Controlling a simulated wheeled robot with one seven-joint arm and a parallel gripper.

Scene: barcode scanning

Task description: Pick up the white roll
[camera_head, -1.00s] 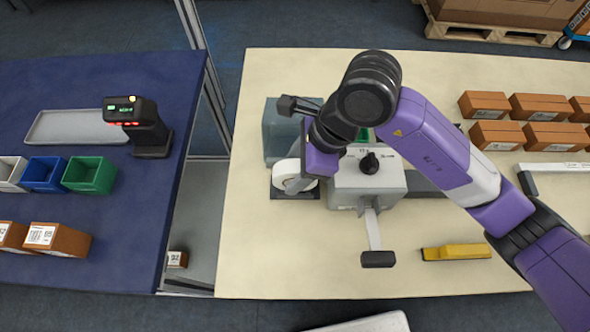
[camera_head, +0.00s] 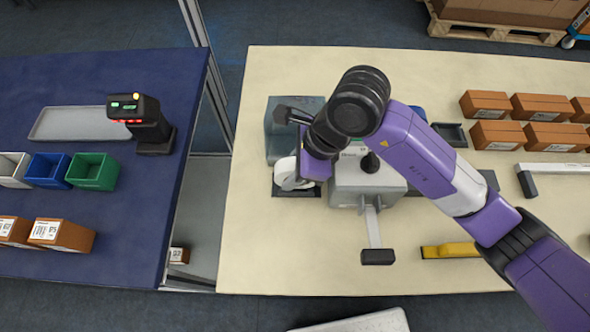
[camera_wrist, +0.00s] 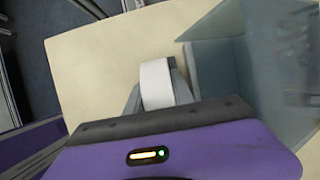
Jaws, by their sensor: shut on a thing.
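The white roll (camera_head: 286,173) shows at the left edge of the grey machine in the head view, above a dark flat base (camera_head: 296,192). My arm partly hides it. In the wrist view the white roll (camera_wrist: 156,84) sits between the two grey fingers of my gripper (camera_wrist: 157,90), which are shut on it from both sides. In the head view my gripper's fingers are hidden behind my purple wrist. I cannot tell whether the roll touches its base.
A grey machine (camera_head: 350,184) with a lever stands right of the roll. A bluish translucent box (camera_head: 281,133) is close behind it. A yellow tool (camera_head: 450,250) and several brown boxes (camera_head: 540,107) lie to the right. The table's front left (camera_head: 270,250) is clear.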

